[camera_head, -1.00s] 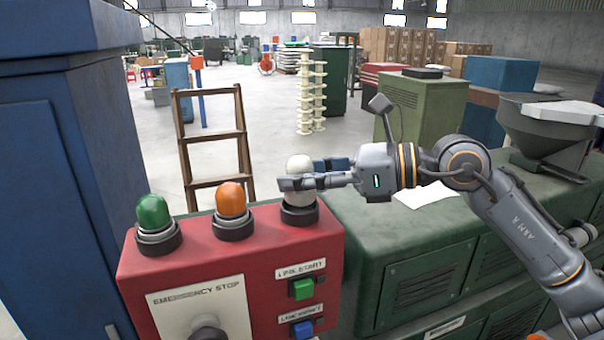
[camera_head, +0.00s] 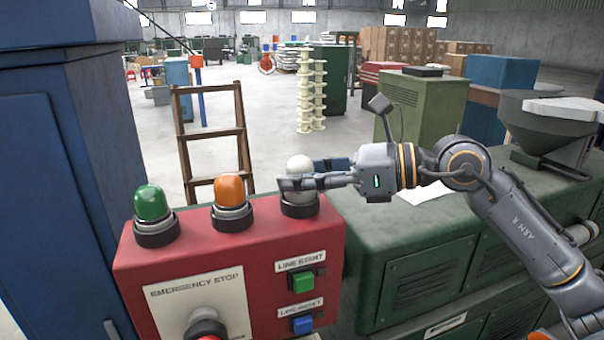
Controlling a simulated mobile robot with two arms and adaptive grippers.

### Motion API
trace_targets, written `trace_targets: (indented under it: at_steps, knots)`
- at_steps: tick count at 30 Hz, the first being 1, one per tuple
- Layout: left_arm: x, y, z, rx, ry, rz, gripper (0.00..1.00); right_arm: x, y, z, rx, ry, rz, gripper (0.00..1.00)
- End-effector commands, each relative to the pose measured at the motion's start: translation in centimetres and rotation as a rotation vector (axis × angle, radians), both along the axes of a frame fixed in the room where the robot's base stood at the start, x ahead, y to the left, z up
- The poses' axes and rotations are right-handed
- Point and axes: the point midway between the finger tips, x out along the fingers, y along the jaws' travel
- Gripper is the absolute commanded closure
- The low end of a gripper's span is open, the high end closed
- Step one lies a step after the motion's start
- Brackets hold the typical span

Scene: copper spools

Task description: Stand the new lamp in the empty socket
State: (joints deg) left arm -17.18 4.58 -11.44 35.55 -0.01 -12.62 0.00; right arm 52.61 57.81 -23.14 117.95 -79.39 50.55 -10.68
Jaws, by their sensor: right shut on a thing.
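The new lamp (camera_head: 299,164) has a white dome and stands upright above the right-hand socket (camera_head: 300,209) on top of the red control box (camera_head: 130,262). My right gripper (camera_head: 299,183) comes in from the right and is shut on the lamp, just above the socket's dark ring. The fingers hide the lamp's lower part, so I cannot tell whether it is seated. A green lamp (camera_head: 148,200) and an orange lamp (camera_head: 229,189) stand in the other sockets to the left. My left gripper is not in view.
A green machine cabinet (camera_head: 424,287) stands right of the box, with a paper sheet (camera_head: 435,191) on top. A tall blue cabinet (camera_head: 60,190) closes off the left. A wooden ladder (camera_head: 180,130) stands behind the box. The box front has green and blue buttons and a red emergency stop (camera_head: 207,328).

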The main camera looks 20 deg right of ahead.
Motion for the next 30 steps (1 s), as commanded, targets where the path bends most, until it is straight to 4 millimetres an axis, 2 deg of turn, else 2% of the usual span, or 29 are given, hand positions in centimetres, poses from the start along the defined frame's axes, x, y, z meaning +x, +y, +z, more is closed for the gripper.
trace_targets:
  at_steps: [24, 25, 28, 30]
  knots:
    - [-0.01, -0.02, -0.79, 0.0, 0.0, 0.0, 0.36, 0.01, -0.01, -0.83, 0.0, 0.0, 0.0, 0.95]
    - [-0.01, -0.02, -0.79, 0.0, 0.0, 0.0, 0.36, 0.01, -0.01, -0.83, 0.0, 0.0, 0.0, 0.59]
    - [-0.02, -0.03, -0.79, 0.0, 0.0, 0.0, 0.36, 0.0, 0.0, -0.84, 0.0, 0.0, 0.0, 0.39]
    - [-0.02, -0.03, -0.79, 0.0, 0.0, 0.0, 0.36, 0.0, 0.0, -0.84, 0.0, 0.0, 0.0, 0.37]
